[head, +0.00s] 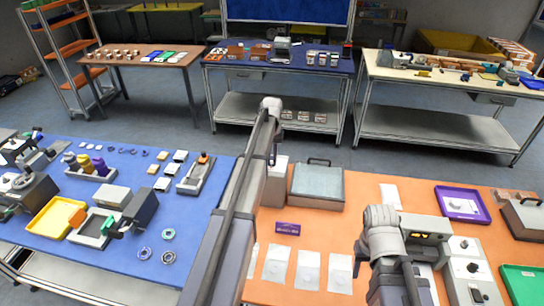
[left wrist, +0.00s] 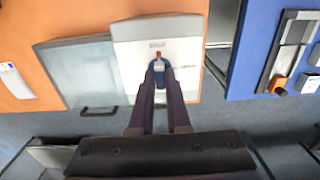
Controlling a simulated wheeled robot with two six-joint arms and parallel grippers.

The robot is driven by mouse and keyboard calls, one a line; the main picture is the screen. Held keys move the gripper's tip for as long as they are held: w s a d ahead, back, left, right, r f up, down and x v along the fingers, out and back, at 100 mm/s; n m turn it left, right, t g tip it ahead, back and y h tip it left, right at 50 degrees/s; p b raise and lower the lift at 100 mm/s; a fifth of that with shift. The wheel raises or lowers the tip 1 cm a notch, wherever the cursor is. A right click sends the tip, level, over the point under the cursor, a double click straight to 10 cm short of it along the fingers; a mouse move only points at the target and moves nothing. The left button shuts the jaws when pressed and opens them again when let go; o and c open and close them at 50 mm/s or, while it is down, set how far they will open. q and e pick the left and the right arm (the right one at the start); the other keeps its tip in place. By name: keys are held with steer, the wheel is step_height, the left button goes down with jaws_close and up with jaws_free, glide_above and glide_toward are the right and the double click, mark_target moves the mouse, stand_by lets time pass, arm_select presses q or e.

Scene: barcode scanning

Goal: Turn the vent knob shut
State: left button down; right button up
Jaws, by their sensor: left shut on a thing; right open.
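A pale grey box stands on the orange tabletop, in the head view (head: 276,183) and in the left wrist view (left wrist: 185,35). On its face is a small vent knob (left wrist: 158,57) with a red mark and blue below it. My left gripper (left wrist: 159,70) is shut on the knob, one dark finger on each side. In the head view my left arm reaches across to this box and hides the knob. My right arm (head: 382,235) is at the right over the orange table; its gripper is open, its fingertips largely hidden.
A grey lidded case (head: 317,187) stands right beside the box. Pale sheets (head: 308,270) and a purple block (head: 288,228) lie in front. A purple tray (head: 463,205) and a grey device (head: 470,270) are at right. The blue table (head: 205,215) at left holds several parts.

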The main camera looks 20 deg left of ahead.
mark_target(272, 158)
arm_select(q)
steer(key=c, duration=0.9)
jaws_free()
steer(key=shift+r, duration=0.1)
step_height(272, 158, up, 8)
steer(key=p, duration=0.8)
steer(key=shift+f, duration=0.2)
